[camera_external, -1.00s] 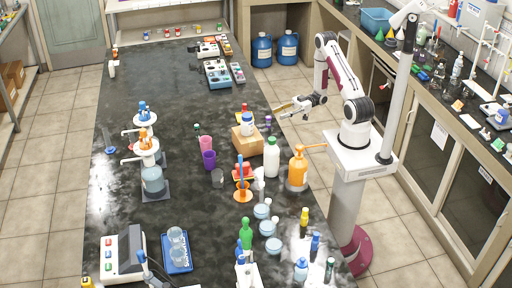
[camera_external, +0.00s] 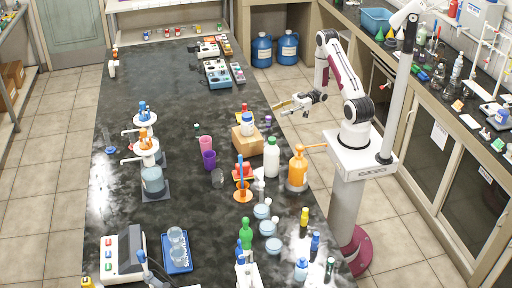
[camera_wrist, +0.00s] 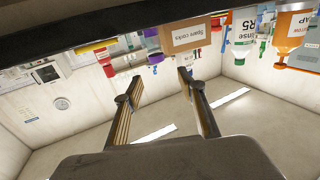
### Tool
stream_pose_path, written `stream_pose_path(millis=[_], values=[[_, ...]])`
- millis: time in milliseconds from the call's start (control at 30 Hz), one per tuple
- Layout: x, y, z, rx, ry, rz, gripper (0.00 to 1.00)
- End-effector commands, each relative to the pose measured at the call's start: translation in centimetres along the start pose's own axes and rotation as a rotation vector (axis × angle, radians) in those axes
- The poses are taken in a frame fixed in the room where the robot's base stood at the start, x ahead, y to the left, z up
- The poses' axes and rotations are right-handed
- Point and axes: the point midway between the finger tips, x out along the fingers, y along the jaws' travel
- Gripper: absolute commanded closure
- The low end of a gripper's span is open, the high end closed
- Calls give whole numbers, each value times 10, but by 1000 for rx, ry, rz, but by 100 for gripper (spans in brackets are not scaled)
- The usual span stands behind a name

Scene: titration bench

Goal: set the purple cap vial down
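A small vial with a purple cap (camera_external: 268,119) stands upright on the bench, just right of the brown box. In the wrist view, which is upside down, a small vial with a blue-violet cap (camera_wrist: 155,58) shows beyond the fingertips and beside the box; it looks like the same vial. My gripper (camera_external: 277,110) is at the bench's right edge, above and to the right of the vial and apart from it. In the wrist view my gripper (camera_wrist: 160,75) has its two fingers spread with nothing held between them.
The brown "Spare corks" box (camera_external: 246,144) carries a white bottle with a blue cap (camera_external: 247,124). A white rinse bottle (camera_external: 271,158) and an orange pump bottle (camera_external: 298,168) stand in front. A purple cup (camera_external: 209,160) stands left. The bench behind the box is mostly clear.

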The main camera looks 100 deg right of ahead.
Motion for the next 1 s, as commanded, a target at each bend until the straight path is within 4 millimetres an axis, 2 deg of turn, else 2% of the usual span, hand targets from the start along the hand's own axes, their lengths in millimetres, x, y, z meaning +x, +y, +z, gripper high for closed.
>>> stream_pose_path(millis=[200,433,667,1000], values=[[0,0,-30,-4,0,0,60],[1,1,-55,-3,-1,2,60],[25,28,-57,-33,-5,82,60],[68,77,-66,-88,-11,249,60]])
